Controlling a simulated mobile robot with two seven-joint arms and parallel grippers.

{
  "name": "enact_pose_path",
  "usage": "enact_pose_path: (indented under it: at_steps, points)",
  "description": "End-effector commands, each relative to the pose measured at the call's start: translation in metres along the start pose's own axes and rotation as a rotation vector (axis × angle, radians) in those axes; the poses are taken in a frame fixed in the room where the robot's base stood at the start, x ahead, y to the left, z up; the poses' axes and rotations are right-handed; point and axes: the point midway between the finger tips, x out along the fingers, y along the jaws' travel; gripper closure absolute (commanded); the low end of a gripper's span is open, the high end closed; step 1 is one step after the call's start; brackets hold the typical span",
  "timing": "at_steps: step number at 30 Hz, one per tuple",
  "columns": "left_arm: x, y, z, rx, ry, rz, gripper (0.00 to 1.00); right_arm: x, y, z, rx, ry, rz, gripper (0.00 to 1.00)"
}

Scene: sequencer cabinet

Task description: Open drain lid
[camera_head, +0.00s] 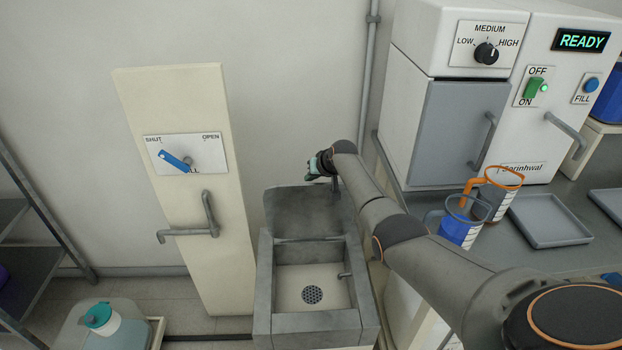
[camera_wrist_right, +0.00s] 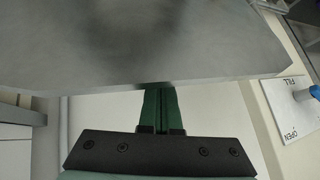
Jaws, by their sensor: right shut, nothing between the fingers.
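The grey drain lid (camera_head: 308,212) stands raised, close to upright, at the back of the grey sink basin (camera_head: 268,300). The basin is open, and its round drain grate (camera_head: 312,294) shows on the floor of it. My right gripper (camera_head: 313,172) is at the top edge of the lid, partly hidden by my own wrist. In the right wrist view its green fingers (camera_wrist_right: 160,108) are together and empty. Their tips are at the edge of the grey lid (camera_wrist_right: 150,50); I cannot tell if they touch it. My left gripper is not in view.
A cream panel (camera_head: 190,110) with a blue dial and a grey spout stands left of the basin. At right, a white machine (camera_head: 455,35), orange-handled jug (camera_head: 507,177), blue-filled jug (camera_head: 460,232) and grey tray (camera_head: 548,222) are near my right arm. A teal-capped bottle (camera_head: 100,318) is lower left.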

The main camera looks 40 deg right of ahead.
Motion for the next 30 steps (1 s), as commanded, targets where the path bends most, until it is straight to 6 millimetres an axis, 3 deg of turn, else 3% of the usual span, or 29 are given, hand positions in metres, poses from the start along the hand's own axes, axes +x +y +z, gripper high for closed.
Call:
enact_pose_path:
  at_steps: [2,17,30]
  points:
    - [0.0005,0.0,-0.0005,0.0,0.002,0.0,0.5,0.0014,0.0009,0.0033,0.001,-0.007,0.001,0.92]
    - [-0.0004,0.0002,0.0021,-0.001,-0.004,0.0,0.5,0.0018,0.0001,0.0048,0.002,-0.011,0.0,0.37]
    - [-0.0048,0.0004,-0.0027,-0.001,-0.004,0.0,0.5,-0.0063,0.0001,0.0038,0.003,-0.011,0.0,0.37]
